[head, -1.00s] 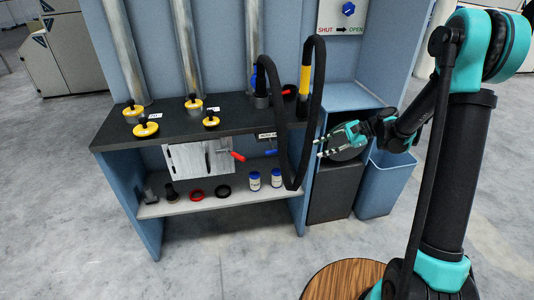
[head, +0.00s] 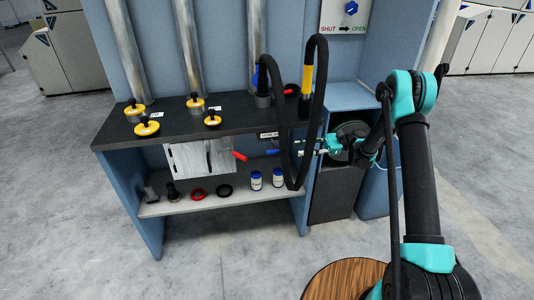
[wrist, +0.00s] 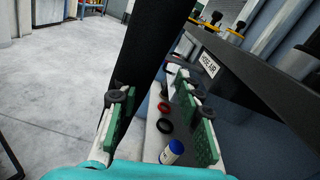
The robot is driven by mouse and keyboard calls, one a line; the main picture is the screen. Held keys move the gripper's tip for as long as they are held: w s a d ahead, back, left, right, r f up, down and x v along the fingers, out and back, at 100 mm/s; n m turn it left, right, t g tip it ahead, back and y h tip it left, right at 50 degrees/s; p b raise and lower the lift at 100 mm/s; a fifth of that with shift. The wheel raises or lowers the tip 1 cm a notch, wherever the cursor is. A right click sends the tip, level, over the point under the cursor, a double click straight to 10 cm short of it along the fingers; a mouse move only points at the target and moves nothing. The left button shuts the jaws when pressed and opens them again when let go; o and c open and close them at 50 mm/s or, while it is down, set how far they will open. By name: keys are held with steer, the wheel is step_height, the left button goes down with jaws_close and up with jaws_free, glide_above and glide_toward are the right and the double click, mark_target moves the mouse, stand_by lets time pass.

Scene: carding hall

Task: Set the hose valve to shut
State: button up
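The label reading "HOSE AIR" sits on the bench's front edge and is clear in the wrist view (wrist: 209,65). Just below it in the head view is a small blue lever (head: 272,152), lying roughly level; it is partly hidden by the black hose, and I cannot make it out in the wrist view. A placard (head: 345,18) above reads SHUT, arrow right, OPEN, with a blue knob mark. My gripper (head: 301,147) is open and empty, pointing left beside the hanging hose at the bench's right end. Its two green-padded fingers (wrist: 155,95) are apart in the wrist view.
The black hose loop (head: 287,150) hangs in front of the bench, close to my fingers. A red lever (head: 239,156) is left of the blue one. The shelf (head: 220,202) holds bottles and rings. Yellow-rimmed caps (head: 147,128) stand on the bench top.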

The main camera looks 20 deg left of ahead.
mark_target(276, 152)
steer(key=x, duration=1.4)
steer(key=shift+s+a, duration=0.1)
steer(key=shift+a, duration=0.3)
jaws_close()
